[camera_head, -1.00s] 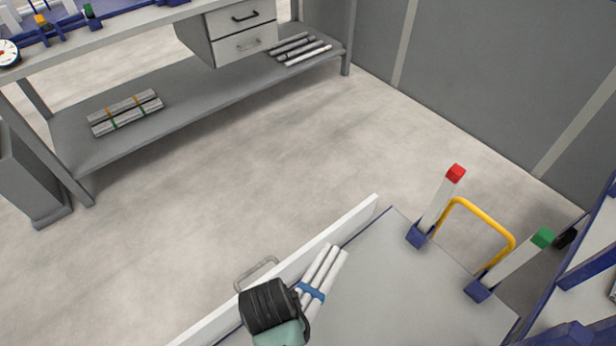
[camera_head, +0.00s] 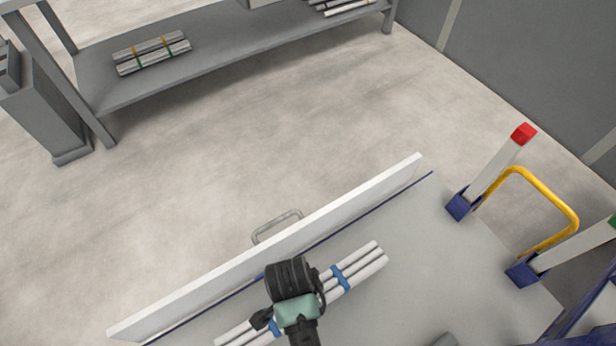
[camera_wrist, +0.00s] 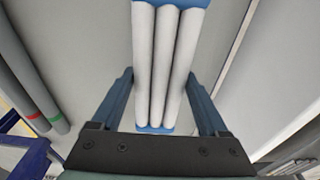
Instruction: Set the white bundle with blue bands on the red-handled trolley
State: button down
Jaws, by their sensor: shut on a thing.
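The white bundle (camera_head: 365,268) is several white pipes held together by blue bands. In the head view it lies slantwise across the lower middle, roughly along a white panel. My gripper (camera_head: 297,298) is over the bundle's middle and hides part of it. In the wrist view the bundle (camera_wrist: 165,55) runs between the two fingers of my gripper (camera_wrist: 160,76), which is shut on it. The bundle is over a grey flat surface (camera_head: 420,250); whether it touches cannot be told. No red handle shows; a yellow handle (camera_head: 575,215) stands at the right.
The white panel (camera_head: 330,218) with a grey handle (camera_head: 278,222) edges the surface. A red-capped post (camera_head: 497,172) stands at the right, near a green-capped one. A grey shelf (camera_head: 230,65) holds other bundles. Banded grey pipes (camera_wrist: 35,100) show left in the wrist view. Floor between is clear.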

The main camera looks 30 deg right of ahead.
notch_tip(320, 180, down, 4)
jog(key=shift+w+f+b, duration=0.1)
jog(key=shift+b, duration=0.7)
grip_release()
jog(key=r+p, duration=0.1)
jog(key=r, duration=0.3)
jog(key=a+r+p, duration=0.1)
jog(key=r+p, duration=0.1)
jog(key=r, duration=0.2)
jog(key=r+p, duration=0.1)
jog(key=r, duration=0.3)
jog(key=shift+a+r+p, duration=0.1)
jog(key=shift+a+p, duration=0.15)
jog(key=shift+p, duration=0.05)
